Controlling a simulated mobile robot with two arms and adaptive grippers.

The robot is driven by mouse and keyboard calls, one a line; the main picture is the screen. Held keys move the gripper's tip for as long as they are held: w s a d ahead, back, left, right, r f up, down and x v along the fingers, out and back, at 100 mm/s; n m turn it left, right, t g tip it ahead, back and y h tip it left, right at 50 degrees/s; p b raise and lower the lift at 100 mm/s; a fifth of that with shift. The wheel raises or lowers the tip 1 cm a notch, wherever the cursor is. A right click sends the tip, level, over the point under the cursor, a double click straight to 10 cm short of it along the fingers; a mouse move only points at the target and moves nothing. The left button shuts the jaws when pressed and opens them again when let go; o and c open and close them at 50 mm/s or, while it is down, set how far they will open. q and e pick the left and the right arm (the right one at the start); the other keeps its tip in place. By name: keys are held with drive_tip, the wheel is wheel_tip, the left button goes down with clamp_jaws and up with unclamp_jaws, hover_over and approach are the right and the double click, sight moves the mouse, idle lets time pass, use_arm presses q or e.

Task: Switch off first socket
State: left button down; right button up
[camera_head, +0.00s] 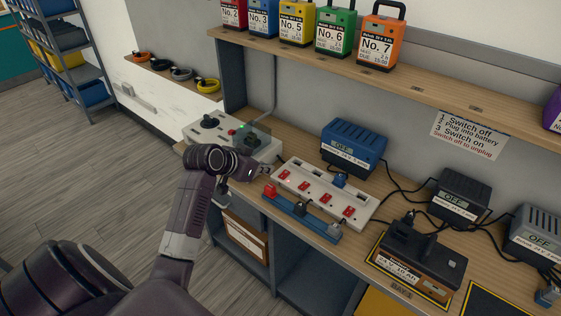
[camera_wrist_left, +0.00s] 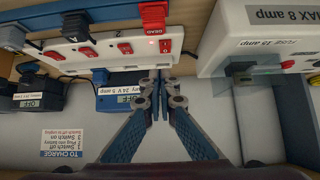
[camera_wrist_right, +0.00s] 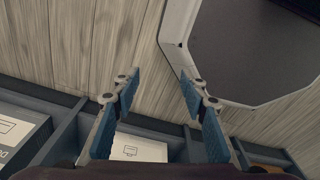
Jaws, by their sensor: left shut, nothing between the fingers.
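A white power strip (camera_head: 313,207) with several red rocker switches lies on the wooden bench. Its end switch (camera_head: 284,175) is nearest my left gripper (camera_head: 264,171). In the left wrist view the strip (camera_wrist_left: 72,59) appears upside down, with that end switch (camera_wrist_left: 166,45) just beyond the shut, empty fingertips (camera_wrist_left: 160,80). I cannot tell whether they touch the strip. A blue plug (camera_head: 340,180) sits at the strip. A blue rail (camera_head: 318,226) in front holds red, black and grey plugs; the red one (camera_wrist_left: 152,13) reads DEAD. My right gripper (camera_wrist_right: 160,88) is open and empty.
A white control box (camera_head: 205,130) stands left of the strip. A blue charger (camera_head: 352,148) is behind it; grey chargers (camera_head: 459,196) and a battery (camera_head: 415,260) stand to the right. A shelf of numbered batteries (camera_head: 377,42) hangs above. Black cables cross the bench.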

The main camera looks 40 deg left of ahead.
use_arm(q)
drive_tip(key=shift+w+a+r, duration=0.35)
drive_tip(key=shift+a+r, duration=0.1)
drive_tip(key=shift+r, duration=0.25)
drive_tip(key=p, duration=0.1)
hover_over(282, 176)
drive_tip(key=shift+t, duration=0.3)
drive_tip(key=f, duration=0.5)
drive_tip(key=shift+s, duration=0.4)
drive_tip(key=f, duration=0.1)
drive_tip(key=w+f+p, duration=0.1)
drive_tip(key=f, duration=0.1)
drive_tip(key=shift+f, duration=0.8)
use_arm(e)
drive_tip(key=shift+s+d+r, duration=0.15)
drive_tip(key=shift+s+r, duration=0.05)
drive_tip(key=shift+r, duration=0.3)
drive_tip(key=shift+s+d+r, duration=0.1)
drive_tip(key=shift+s+r, duration=0.1)
drive_tip(key=shift+r, duration=0.3)
drive_tip(key=shift+d, duration=0.1)
